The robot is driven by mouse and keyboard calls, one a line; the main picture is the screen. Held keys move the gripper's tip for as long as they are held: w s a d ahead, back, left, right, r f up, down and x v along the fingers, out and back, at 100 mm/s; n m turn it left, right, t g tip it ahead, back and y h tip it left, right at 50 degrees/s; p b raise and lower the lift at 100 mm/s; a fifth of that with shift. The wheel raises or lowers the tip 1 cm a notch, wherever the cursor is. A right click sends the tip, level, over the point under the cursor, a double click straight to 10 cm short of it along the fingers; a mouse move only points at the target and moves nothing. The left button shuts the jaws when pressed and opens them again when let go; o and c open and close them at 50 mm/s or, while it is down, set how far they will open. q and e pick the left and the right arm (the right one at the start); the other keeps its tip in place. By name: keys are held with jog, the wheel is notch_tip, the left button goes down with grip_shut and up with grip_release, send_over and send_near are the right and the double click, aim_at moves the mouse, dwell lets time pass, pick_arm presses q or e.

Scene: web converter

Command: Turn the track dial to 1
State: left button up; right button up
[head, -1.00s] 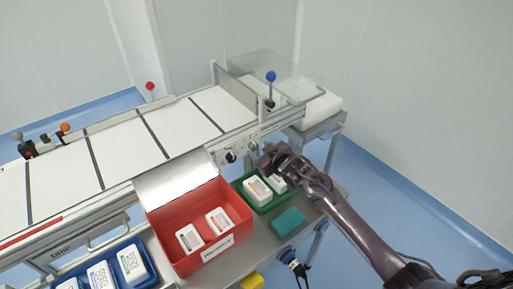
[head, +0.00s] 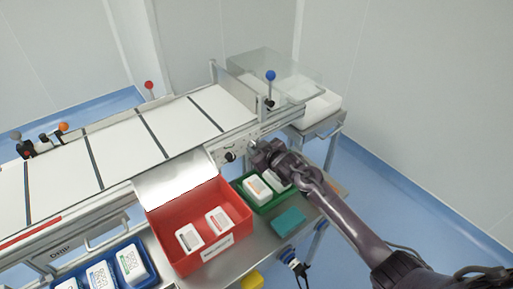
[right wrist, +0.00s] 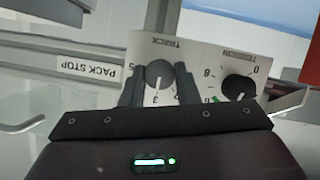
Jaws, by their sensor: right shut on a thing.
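The track dial (right wrist: 158,74) is a small round grey knob with a white pointer line, under the upside-down word TRACK in the right wrist view. Its pointer is toward the picture's bottom, near the printed 3. My right gripper (right wrist: 159,92) has one finger on each side of the knob and is shut on it. In the head view my right gripper (head: 258,151) is against the control panel (head: 240,149) and hides the track dial. My left gripper is not in view.
The black tension dial (right wrist: 238,88) sits close beside the track dial. A PACK STOP label (right wrist: 86,69) is on the other side. Below the arm are a green tray (head: 240,186) with white packs, a teal block (head: 289,220) and a red bin (head: 160,225).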

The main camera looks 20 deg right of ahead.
jog(key=n+b, duration=0.1)
jog(key=n+t+h, duration=0.1)
jog(key=shift+a+f+n+b, duration=0.1)
jog(key=shift+f+n+b, duration=0.1)
jog(key=shift+n+b, duration=0.2)
jog(key=n+t+h+b, duration=0.1)
jog(key=n+h+b, duration=0.1)
jog(key=n, duration=0.1)
jog(key=shift+a+f, duration=0.1)
jog(key=shift+f, duration=0.05)
jog(key=n+t+b, duration=0.2)
jog(key=n, duration=0.2)
jog(key=shift+s+f+h, duration=0.1)
jog(key=shift+h, duration=0.3)
jog(key=n+t+b, duration=0.1)
jog(key=n, duration=0.2)
jog(key=shift+f+n+t+b, duration=0.1)
jog(key=shift+n+t+b, duration=0.2)
jog(key=shift+n+b, duration=0.1)
jog(key=shift+n, duration=0.5)
jog(key=o, duration=1)
